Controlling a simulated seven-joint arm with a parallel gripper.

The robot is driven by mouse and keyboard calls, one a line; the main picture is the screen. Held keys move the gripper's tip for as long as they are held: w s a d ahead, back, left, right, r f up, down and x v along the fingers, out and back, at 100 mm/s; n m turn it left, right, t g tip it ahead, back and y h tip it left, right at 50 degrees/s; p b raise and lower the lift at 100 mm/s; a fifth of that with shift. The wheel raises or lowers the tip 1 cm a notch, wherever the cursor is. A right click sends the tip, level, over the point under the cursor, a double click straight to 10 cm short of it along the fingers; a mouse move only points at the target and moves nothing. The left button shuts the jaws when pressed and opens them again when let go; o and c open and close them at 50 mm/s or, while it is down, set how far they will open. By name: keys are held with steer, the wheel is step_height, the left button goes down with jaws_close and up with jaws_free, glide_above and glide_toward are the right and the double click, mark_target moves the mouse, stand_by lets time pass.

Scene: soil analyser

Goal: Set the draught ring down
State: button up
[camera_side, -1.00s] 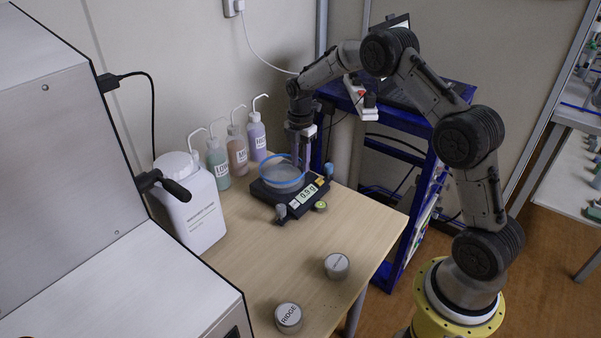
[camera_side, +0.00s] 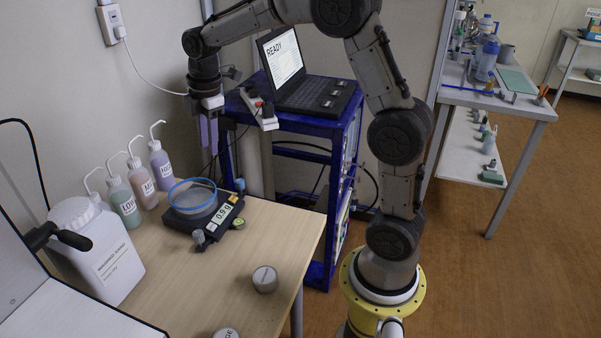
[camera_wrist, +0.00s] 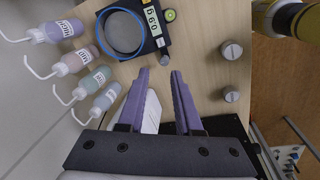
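The draught ring (camera_side: 193,198) is a clear round ring with a blue rim. It sits upright on the black balance (camera_side: 180,221) at the back of the wooden table. In the wrist view the ring (camera_wrist: 121,35) shows from above, ahead of the fingers and to their left, on the balance (camera_wrist: 152,17). My gripper (camera_side: 208,143) is raised above the table, above and apart from the ring. In the wrist view my gripper (camera_wrist: 160,72) has its two purple fingers apart with nothing between them.
Several wash bottles (camera_side: 122,201) and a white jug (camera_side: 96,252) line the left. Two grey tins, one of them (camera_side: 265,279), stand on the front of the table (camera_side: 200,285). A blue cart (camera_side: 345,150) with a laptop (camera_side: 305,80) stands behind. The table's middle is clear.

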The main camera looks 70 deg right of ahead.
steer(key=s+a+r+m+t, duration=0.1)
steer(key=s+a+r+m, duration=0.25)
steer(key=s, duration=0.45)
steer(key=s+a+r+m+t, duration=0.1)
steer(key=s+a+r+m, duration=0.25)
steer(key=s, duration=0.35)
steer(key=s+a+f+m+t, duration=0.1)
steer(key=s+f+m, duration=0.1)
steer(key=s, duration=0.3)
steer(key=s+a+f+m+t, duration=0.1)
steer(key=s+f+m, duration=0.1)
steer(key=s+m, duration=0.2)
steer(key=shift+s, duration=1.15)
